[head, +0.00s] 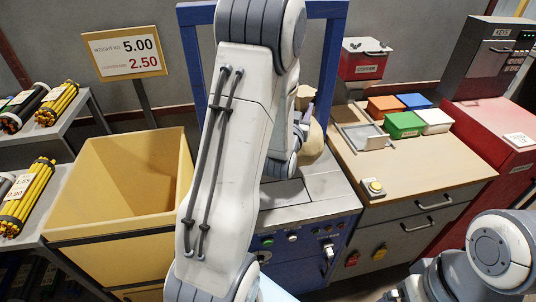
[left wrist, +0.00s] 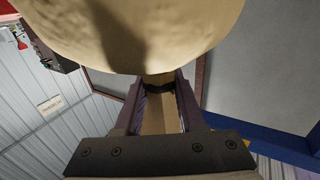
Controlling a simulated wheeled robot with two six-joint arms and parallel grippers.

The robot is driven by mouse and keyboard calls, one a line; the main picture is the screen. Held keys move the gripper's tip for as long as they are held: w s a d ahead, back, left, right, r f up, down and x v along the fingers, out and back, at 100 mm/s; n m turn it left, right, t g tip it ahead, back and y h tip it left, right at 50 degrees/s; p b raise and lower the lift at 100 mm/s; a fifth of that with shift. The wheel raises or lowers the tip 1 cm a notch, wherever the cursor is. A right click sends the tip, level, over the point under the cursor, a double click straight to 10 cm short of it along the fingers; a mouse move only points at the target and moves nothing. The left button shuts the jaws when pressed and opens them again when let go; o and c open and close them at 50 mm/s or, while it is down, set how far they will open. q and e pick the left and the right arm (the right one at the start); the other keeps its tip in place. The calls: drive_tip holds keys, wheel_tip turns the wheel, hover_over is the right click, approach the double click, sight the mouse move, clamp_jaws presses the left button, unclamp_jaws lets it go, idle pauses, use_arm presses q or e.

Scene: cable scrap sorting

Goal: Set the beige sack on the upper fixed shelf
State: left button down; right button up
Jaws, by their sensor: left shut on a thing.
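The beige sack (head: 313,140) shows in part behind my left arm in the head view, above the blue-framed machine. My left gripper (head: 307,113), with purplish fingers, is shut on its neck. In the left wrist view the sack's round body (left wrist: 140,35) fills the top, and the neck lies between the fingers (left wrist: 162,100). Two grey shelves stand at the left: an upper one (head: 97,113) and a lower one (head: 62,180). I cannot tell which of them is fixed. My right gripper is out of view.
A large yellow bin (head: 120,215) stands between the shelves and the blue machine (head: 310,225). A price sign (head: 125,53) on a post rises behind the bin. At the right, a wooden workbench (head: 420,170) holds several coloured boxes, beside a red cabinet (head: 495,130).

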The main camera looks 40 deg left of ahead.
use_arm(q)
drive_tip(key=shift+a, duration=0.6)
drive_tip(key=w+a+f+p, duration=0.1)
drive_tip(key=a+f+p, duration=0.1)
drive_tip(key=a+f, duration=0.8)
drive_tip(key=shift+w+a+f, duration=0.25)
drive_tip(key=shift+w, duration=0.15)
drive_tip(key=shift+f, duration=0.15)
drive_tip(key=c, duration=0.5)
unclamp_jaws()
drive_tip(key=shift+f, duration=0.1)
